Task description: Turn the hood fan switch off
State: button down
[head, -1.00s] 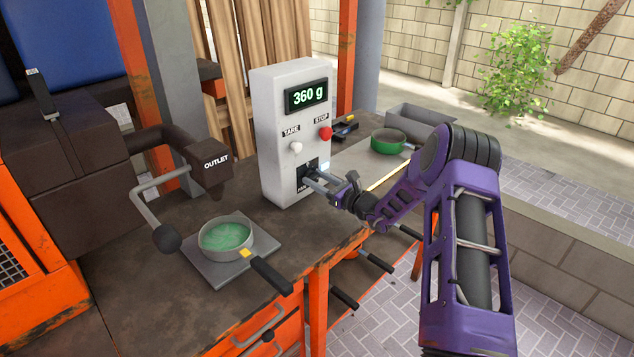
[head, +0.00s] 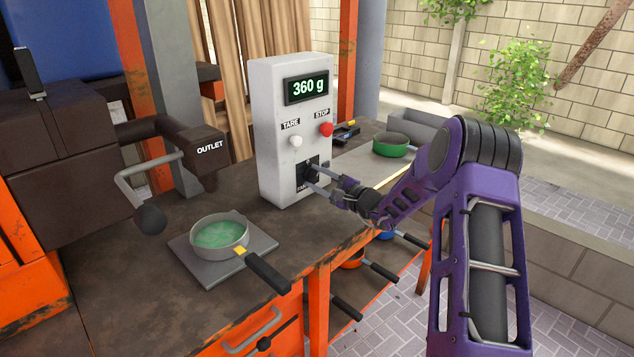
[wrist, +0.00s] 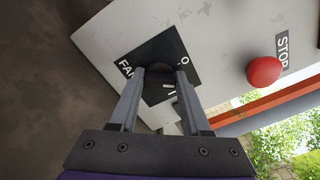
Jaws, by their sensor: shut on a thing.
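The fan switch is on a black plate (wrist: 178,62) low on the front of a white control box (head: 268,130). The plate carries a FAN label and O and I marks, partly covered by my fingers in the wrist view. A dark switch part (wrist: 160,76) sits between my fingertips. My gripper (head: 309,178) reaches the plate from the right, one finger above the other in the head view. It also shows in the wrist view (wrist: 160,82), shut on the switch. The exact switch position is hard to read.
Above the switch are a white TARE knob (head: 295,141) and a red STOP button (head: 326,129); a display (head: 307,88) reads 360 g. A pan of green material (head: 219,236) sits on a plate under the outlet (head: 210,148). A green pan (head: 391,145) stands behind my arm.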

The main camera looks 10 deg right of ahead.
jog(key=n, duration=0.7)
jog(key=shift+f, duration=0.1)
dwell(0.5)
jog(key=shift+c, duration=1.8)
grip_release()
jog(key=v, duration=1.7)
jog(key=shift+s, duration=0.2)
